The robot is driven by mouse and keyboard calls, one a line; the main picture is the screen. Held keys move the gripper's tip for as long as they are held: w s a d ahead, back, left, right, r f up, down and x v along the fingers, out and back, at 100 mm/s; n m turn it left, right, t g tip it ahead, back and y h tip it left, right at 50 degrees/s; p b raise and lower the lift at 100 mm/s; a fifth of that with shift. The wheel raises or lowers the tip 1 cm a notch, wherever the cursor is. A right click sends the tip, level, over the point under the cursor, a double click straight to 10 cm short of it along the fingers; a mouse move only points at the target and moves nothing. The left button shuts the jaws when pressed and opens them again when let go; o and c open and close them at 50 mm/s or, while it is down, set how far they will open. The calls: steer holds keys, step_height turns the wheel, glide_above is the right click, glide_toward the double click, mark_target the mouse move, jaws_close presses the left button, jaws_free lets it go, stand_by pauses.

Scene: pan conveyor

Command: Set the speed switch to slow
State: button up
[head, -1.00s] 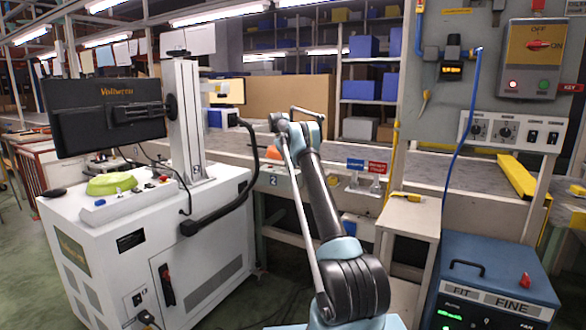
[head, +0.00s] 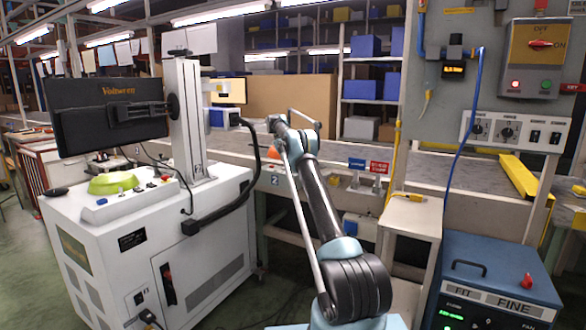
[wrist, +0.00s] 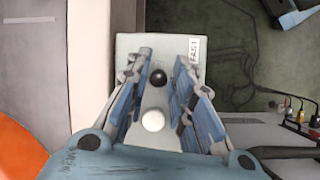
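In the wrist view, a pale grey switch box (wrist: 180,45) with a label reading FAST (wrist: 194,50) at its far right edge lies under my gripper. A black round knob (wrist: 158,77) and a white round knob (wrist: 153,120) stand out on it. My gripper (wrist: 166,72) is open. Its blue-padded fingers are on either side of the knobs, with a gap visible at each side. I cannot tell which knob is the speed switch's handle, or its setting. In the head view, the gripper and switch box are not clearly visible behind my arm.
An orange object (wrist: 18,150) is at the lower left of the wrist view. A white machine cabinet (head: 150,250) stands left of my arm, with a small cabinet (head: 410,218) and blue box (head: 500,262) right. The conveyor (head: 225,143) runs behind.

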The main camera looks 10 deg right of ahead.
steer(key=shift+d+r, duration=0.1)
steer(key=shift+r, duration=0.1)
steer(key=s+d+r+m+t+y, duration=0.1)
steer(key=s+d+r+m+t, duration=0.15)
steer(key=s+r, duration=1.2)
steer(key=s+d+r+m+y, duration=0.1)
steer(key=s+r, duration=0.1)
steer(key=s, duration=0.8)
steer(key=s+d+r+m, duration=0.1)
steer(key=s+r, duration=0.1)
steer(key=s, duration=0.9)
steer(key=s+f+m+t+y, duration=0.1)
steer(key=s+f, duration=0.3)
steer(key=s, duration=0.7)
steer(key=s+f+m+t, duration=0.1)
steer(key=s+f, duration=0.3)
steer(key=s, duration=0.8)
steer(key=shift+m+t+y, duration=0.45)
steer(key=shift+m+y, duration=0.15)
steer(key=shift+m, duration=0.35)
steer(key=s+f, duration=1)
steer(key=f, duration=0.1)
steer(key=s+f, duration=0.5)
steer(key=f, duration=0.1)
steer(key=shift+s+a+f, duration=0.25)
steer(key=shift+s+a, duration=0.1)
